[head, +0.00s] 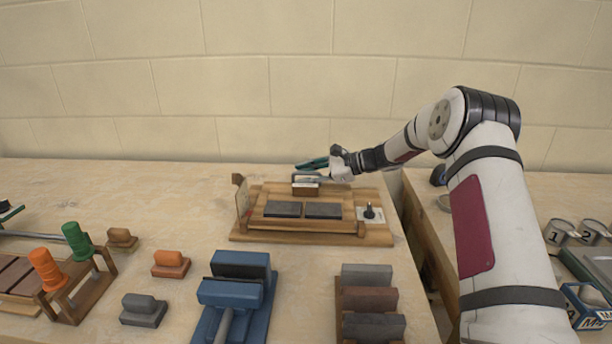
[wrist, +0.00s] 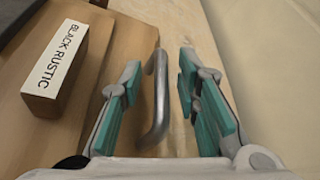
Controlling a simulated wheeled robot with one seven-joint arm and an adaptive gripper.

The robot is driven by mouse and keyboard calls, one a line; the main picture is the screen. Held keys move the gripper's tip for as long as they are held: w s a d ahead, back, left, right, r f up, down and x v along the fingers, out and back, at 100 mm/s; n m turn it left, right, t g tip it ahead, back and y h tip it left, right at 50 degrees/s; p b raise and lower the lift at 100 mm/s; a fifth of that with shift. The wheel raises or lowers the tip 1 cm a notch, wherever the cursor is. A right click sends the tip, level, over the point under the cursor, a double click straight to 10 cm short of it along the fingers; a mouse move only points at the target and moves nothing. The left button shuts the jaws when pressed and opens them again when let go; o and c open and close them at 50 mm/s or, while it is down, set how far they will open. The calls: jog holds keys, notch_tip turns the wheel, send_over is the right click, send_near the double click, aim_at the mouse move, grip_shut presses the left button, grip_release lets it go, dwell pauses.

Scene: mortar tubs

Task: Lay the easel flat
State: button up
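The easel is a wooden board (head: 338,200) on a wooden base (head: 268,236) in the head view; its exact tilt is hard to tell. Two dark slabs (head: 283,209) lie on it above a front ledge. In the wrist view its wooden face (wrist: 110,60) carries a block labelled BLACK RUSTIC (wrist: 55,60) and a curved metal handle (wrist: 160,110). My gripper (wrist: 158,78) is open, with teal fingers on either side of the handle and a gap on each side. In the head view my gripper (head: 318,170) is at the easel's back edge.
A small upright panel (head: 243,198) stands at the base's left, and a black knob (head: 370,211) at its right. Blue blocks (head: 235,291), a rack of coloured bricks (head: 369,299) and loose floats (head: 170,264) stand in front. The table behind left is clear.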

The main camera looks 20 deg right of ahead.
jog(key=v, duration=1.2)
jog(key=shift+a, duration=0.1)
jog(key=shift+s+a+r, duration=0.15)
jog(key=shift+a+r, duration=0.05)
jog(key=shift+r, duration=0.05)
jog(key=s+a+r+n+g+h+p, duration=0.25)
jog(key=s+a+r+n, duration=0.35)
jog(key=s, duration=0.5)
jog(key=s+a+r+n+g+h+p, duration=0.2)
jog(key=s+a+r+n+h+p, duration=0.15)
jog(key=s+a+r, duration=0.5)
jog(key=s+d+r+n+h+p, duration=0.1)
jog(key=s+n+h+p, duration=0.1)
jog(key=s, duration=0.8)
jog(key=s+d+r+n+t+h+p, duration=0.1)
jog(key=s+d+r+n+h, duration=0.1)
jog(key=s, duration=0.9)
jog(key=s+d+r+n+t+h+p, duration=0.1)
jog(key=s+n, duration=0.3)
jog(key=s, duration=0.6)
jog(key=shift+s+d+r+n+h+p, duration=0.2)
jog(key=shift+s+n+h+p, duration=0.2)
jog(key=shift+h+p, duration=0.35)
